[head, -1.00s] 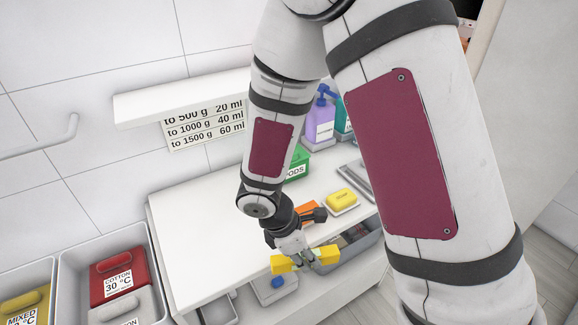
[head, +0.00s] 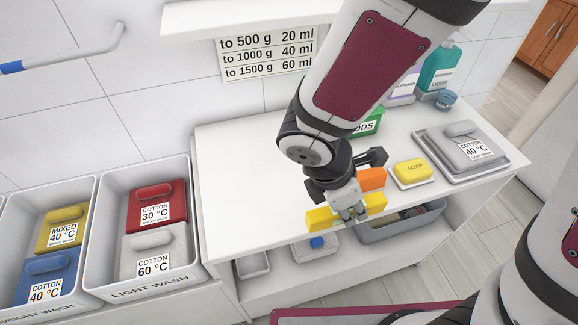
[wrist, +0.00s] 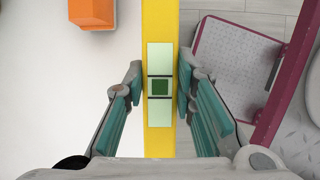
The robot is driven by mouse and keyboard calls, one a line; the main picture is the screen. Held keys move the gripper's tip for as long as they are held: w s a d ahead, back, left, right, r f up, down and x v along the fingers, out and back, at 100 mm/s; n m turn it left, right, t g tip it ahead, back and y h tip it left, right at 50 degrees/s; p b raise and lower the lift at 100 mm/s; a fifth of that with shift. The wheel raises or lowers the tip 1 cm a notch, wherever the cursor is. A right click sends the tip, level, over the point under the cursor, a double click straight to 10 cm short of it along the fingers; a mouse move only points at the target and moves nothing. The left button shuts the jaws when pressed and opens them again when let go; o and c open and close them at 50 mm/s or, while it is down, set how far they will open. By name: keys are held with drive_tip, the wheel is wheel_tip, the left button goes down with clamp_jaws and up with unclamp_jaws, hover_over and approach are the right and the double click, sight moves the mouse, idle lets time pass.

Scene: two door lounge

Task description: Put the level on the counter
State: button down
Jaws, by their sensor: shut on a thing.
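The level (head: 321,218) is a yellow bar, and my gripper (head: 352,213) is shut on its middle. In the wrist view the level (wrist: 160,25) runs top to bottom between the teal finger pads (wrist: 160,95), with a pale window and dark square at its centre. The white counter (head: 245,180) lies behind and to the left of the level in the head view. The level appears along the counter's front edge; the wrist view shows counter on its left and floor on its right. I cannot tell its exact height above the counter.
An orange object (head: 371,179) and a yellow soap bar (head: 412,171) on a dish lie near the gripper. A grey tray (head: 475,155), bottles and a green box stand further right and back. Laundry bins (head: 140,240) stand left. The counter's left part is clear.

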drive_tip(key=shift+a+f+b, duration=0.15)
drive_tip(key=shift+f+b, duration=0.05)
drive_tip(key=shift+b, duration=0.1)
drive_tip(key=w+a, duration=0.2)
drive_tip(key=a, duration=0.1)
drive_tip(key=w+a, duration=0.2)
drive_tip(key=a, duration=0.2)
drive_tip(key=w+a+f, duration=0.1)
drive_tip(key=w+a, duration=0.1)
drive_tip(key=a, duration=0.1)
drive_tip(key=shift+w+a+p, duration=0.3)
drive_tip(key=shift+w+a, duration=0.1)
drive_tip(key=shift+w+a+f, duration=0.1)
drive_tip(key=shift+a+f, duration=0.1)
drive_tip(key=shift+f, duration=1.55)
drive_tip(key=shift+f, duration=0.15)
drive_tip(key=c, duration=1.3)
unclamp_jaws()
